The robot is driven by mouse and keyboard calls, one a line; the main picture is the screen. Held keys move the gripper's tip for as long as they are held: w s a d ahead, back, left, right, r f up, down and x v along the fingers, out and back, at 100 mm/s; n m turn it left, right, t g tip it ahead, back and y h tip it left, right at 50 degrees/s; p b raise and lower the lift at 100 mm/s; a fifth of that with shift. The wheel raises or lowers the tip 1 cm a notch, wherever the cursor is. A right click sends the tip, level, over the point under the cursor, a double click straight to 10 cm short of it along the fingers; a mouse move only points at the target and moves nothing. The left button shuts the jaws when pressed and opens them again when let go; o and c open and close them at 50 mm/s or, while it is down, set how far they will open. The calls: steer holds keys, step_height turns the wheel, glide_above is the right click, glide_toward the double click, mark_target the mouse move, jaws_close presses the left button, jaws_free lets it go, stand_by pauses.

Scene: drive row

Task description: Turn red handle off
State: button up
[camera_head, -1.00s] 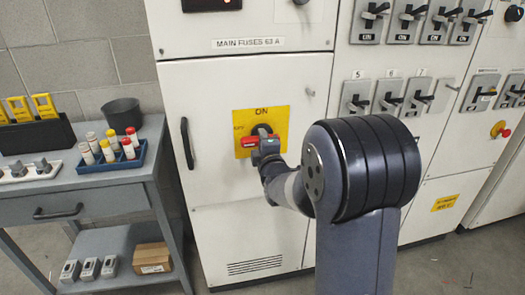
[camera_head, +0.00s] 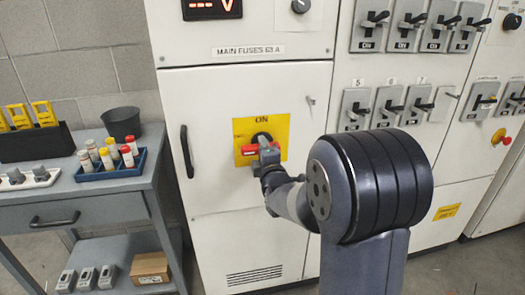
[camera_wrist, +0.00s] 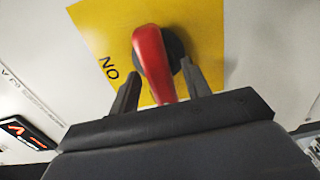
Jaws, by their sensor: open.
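The red handle (camera_wrist: 153,62) sits on a dark round hub in front of a yellow plate marked ON. In the wrist view it lies between the two fingers of my gripper (camera_wrist: 160,74), with gaps on both sides. My gripper (camera_head: 267,157) is open and close to the plate (camera_head: 278,124) in the head view. It hides part of the red handle (camera_head: 249,150) there. I cannot tell whether a finger touches the handle.
The grey cabinet door has a black pull (camera_head: 187,151) to the left. A grey cart (camera_head: 105,188) with a blue vial rack (camera_head: 92,174) stands left of the cabinet. Several smaller switches (camera_head: 388,104) line the panel to the right.

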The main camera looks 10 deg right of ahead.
steer(key=s, duration=1)
steer(key=shift+b, duration=0.45)
steer(key=w+p, duration=0.1)
steer(key=w, duration=0.9)
steer(key=shift+w, duration=0.4)
